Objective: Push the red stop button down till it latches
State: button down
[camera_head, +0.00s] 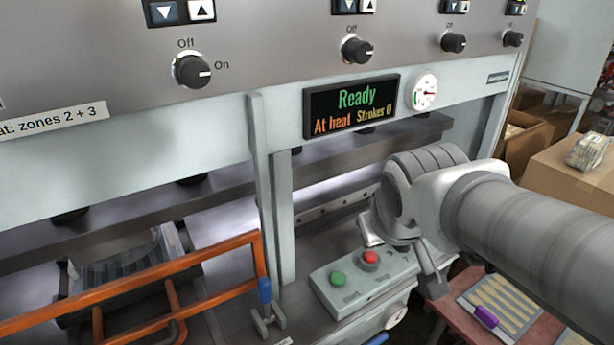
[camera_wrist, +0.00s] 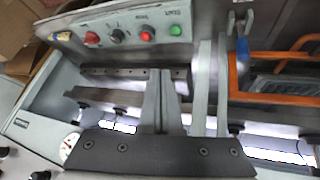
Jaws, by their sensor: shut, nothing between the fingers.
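The red stop button (camera_head: 370,258) is a round red cap beside the green start button (camera_head: 338,279) on a pale control box (camera_head: 352,300). In the wrist view the stop button (camera_wrist: 147,34) sits between the green button (camera_wrist: 176,30) and a black selector knob (camera_wrist: 116,36). My gripper (camera_wrist: 161,74) is shut and empty; its fingertips show below the stop button in the wrist view, apart from it in the picture. In the head view my wrist hides the box's far end and most of my gripper. The stop button's depth is too small to tell.
Another red knob (camera_wrist: 91,39) is at the box's other end. An orange rail (camera_head: 215,258) and a grey upright post (camera_head: 270,185) stand left of the box. The display (camera_head: 351,107) reads "Ready". A table (camera_head: 455,325) with spoons is at lower right.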

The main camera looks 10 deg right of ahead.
jog(key=w+d+f+n+t+h+p, duration=0.1)
jog(key=w+d+f+n+t+p, duration=0.15)
jog(key=w+d, duration=0.7)
jog(key=n+y+p, duration=0.2)
jog(key=n+y, duration=0.1)
jog(key=n, duration=0.3)
send_over(374, 258)
notch_tip(374, 258, down, 8)
jog(key=f, duration=0.1)
jog(key=shift+f, duration=0.1)
notch_tip(374, 258, down, 9)
jog(key=b, duration=0.8)
dwell(0.6)
jog(key=shift+f+b, duration=0.25)
jog(key=shift+b, duration=0.3)
